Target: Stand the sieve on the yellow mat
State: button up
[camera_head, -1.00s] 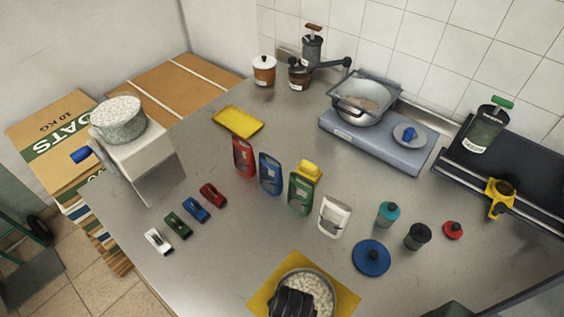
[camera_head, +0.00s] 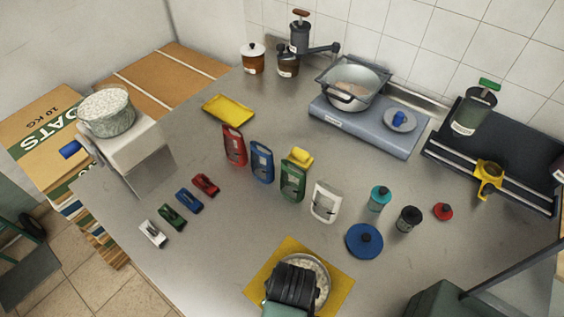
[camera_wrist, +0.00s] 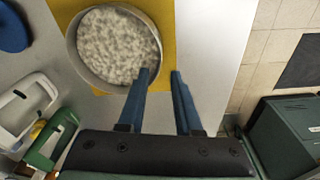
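The sieve (camera_wrist: 110,42), a round metal-rimmed vessel with pale speckled contents, is upright on the yellow mat (camera_wrist: 165,12). In the head view the sieve (camera_head: 322,270) is partly covered by my gripper, with the mat (camera_head: 258,285) showing around it. My gripper (camera_wrist: 161,73) has its two blue fingers apart with a clear gap. One fingertip overlaps the sieve's near right rim and the other is outside it, over the mat's edge area. I cannot tell whether either finger touches the rim.
Several standing coloured holders, including a white one (camera_head: 325,202), are behind the mat. A blue lid (camera_head: 364,241), a teal jar (camera_head: 379,198) and a dark jar (camera_head: 408,218) stand to the right.

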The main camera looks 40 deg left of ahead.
jog(key=w+d+r+m+t, duration=0.1)
jog(key=w+r+m+t, duration=0.2)
jog(key=w+r+t, duration=0.7)
jog(key=w+d+r+m+g+y, duration=0.15)
jog(key=w+r, duration=0.35)
jog(key=r, duration=1)
jog(key=w+d+r+m+t, duration=0.1)
jog(key=w+r+m+t, duration=0.45)
jog(key=r, duration=0.75)
jog(key=d+r+m+t, duration=0.1)
jog(key=d+r+t, duration=0.15)
jog(key=r, duration=0.55)
jog(key=d+r+t, duration=0.1)
jog(key=r+t, duration=0.2)
jog(key=r, duration=0.6)
jog(key=s+d+r+m+t+h, duration=0.1)
jog(key=s+d+r+m+t, duration=0.1)
jog(key=r, duration=0.6)
jog(key=s+d+r+m+t+h, duration=0.2)
jog(key=s+r+t, duration=0.3)
jog(key=s+r, duration=0.2)
jog(key=shift+s+d+r, duration=0.15)
jog(key=shift+d+r, duration=0.1)
jog(key=shift+r, duration=0.5)
jog(key=shift+t, duration=0.25)
